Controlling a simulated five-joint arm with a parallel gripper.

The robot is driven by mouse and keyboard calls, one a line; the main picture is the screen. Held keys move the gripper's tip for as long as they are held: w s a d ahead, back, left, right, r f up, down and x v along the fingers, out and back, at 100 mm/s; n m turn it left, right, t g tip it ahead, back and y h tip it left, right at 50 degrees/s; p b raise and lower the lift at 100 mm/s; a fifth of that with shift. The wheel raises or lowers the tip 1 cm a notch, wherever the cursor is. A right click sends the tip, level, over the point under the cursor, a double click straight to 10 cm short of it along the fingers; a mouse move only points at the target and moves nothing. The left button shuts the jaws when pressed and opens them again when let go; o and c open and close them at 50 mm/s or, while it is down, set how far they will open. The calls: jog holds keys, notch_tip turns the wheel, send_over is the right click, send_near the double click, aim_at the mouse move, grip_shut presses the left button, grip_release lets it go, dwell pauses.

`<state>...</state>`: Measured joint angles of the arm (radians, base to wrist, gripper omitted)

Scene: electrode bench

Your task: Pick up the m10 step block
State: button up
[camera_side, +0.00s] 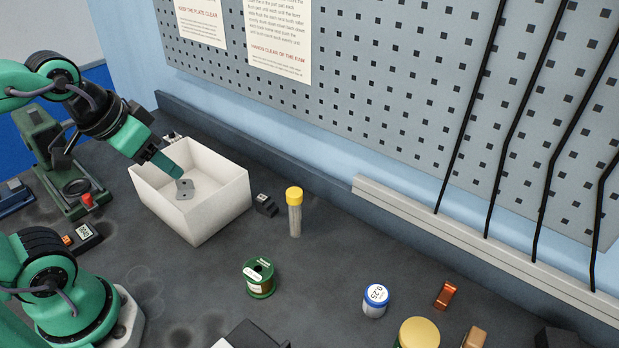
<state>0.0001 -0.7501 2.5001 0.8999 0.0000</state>
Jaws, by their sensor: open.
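A small dark block (265,205) with a light mark on top stands on the bench just right of the white bin; it may be the m10 step block, but its marking is too small to read. My gripper (168,165) is open and points down over the left part of the white bin (213,217), to the left of the dark block and apart from it. A flat grey piece (184,189) with a hole shows in the bin, close below the fingertips. I cannot tell whether the fingers touch it.
A yellow-capped tube (295,215) stands right of the dark block. A green spool (259,279), a blue-rimmed jar (375,300) and copper pieces (446,295) lie nearer the front right. A green press (55,165) stands left. The bench between bin and spool is clear.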

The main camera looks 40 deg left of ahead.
dwell(0.3)
jog(key=m+g, duration=0.5)
jog(key=m, duration=1.1)
send_over(265, 198)
jog(key=f, duration=1.5)
jog(key=shift+s, duration=0.3)
jog(key=shift+w+f+m+g, duration=0.3)
jog(key=shift+f+m, duration=0.1)
jog(key=shift+f, duration=0.2)
jog(key=shift+f, duration=0.1)
jog(key=shift+f, duration=3.75)
